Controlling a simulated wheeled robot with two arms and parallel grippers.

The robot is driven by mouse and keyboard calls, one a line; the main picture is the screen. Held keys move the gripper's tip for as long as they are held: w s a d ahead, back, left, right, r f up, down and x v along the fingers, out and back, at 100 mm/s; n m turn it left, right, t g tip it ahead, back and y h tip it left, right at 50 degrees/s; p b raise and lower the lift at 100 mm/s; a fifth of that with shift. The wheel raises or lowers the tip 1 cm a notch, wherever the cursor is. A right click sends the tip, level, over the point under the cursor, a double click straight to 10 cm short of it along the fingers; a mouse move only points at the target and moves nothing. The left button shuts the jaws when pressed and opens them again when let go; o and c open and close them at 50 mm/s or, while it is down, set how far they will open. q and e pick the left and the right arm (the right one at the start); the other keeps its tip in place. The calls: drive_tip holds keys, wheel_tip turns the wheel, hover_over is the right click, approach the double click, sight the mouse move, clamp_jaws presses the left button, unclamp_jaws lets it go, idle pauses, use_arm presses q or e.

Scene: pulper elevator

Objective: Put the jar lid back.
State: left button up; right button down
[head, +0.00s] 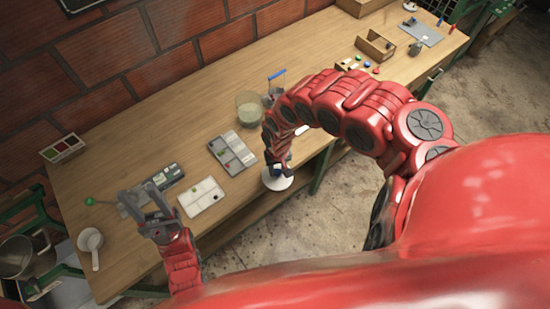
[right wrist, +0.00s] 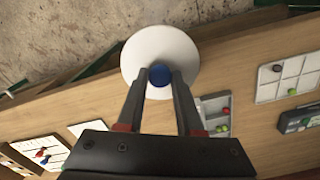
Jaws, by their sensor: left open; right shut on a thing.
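The jar lid is a white disc (head: 277,183) with a blue knob (right wrist: 160,75). My right gripper (right wrist: 158,82) is shut on the blue knob. In the head view it holds the lid at the table's front edge; I cannot tell how high. The lid's white disc (right wrist: 160,50) shows beyond the fingertips in the right wrist view. An open glass jar (head: 250,108) stands further back on the table, apart from the lid. My left gripper (head: 145,200) is open and empty over the table's left part.
Grey compartment trays (head: 233,152) and a white tray (head: 201,197) lie left of my right arm. A metal cup with a blue-handled tool (head: 272,92) stands beside the jar. A white scoop (head: 90,242) lies at the left. A wooden box (head: 375,45) stands far right.

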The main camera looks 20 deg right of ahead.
drive_tip(key=shift+s, duration=0.1)
drive_tip(key=shift+w+f+b, duration=0.15)
drive_tip(key=shift+w+b, duration=0.15)
drive_tip(key=shift+b, duration=0.1)
drive_tip(key=w+r+b, duration=0.5)
drive_tip(key=w+b, duration=0.2)
drive_tip(key=w, duration=0.1)
drive_tip(key=w+r+b, duration=0.5)
drive_tip(key=w+b, duration=0.2)
drive_tip(key=w, duration=0.1)
wheel_tip(320, 180, up, 7)
drive_tip(key=d+b, duration=0.2)
drive_tip(key=b, duration=0.2)
drive_tip(key=shift+r+n, duration=0.15)
drive_tip(key=shift+n, duration=0.15)
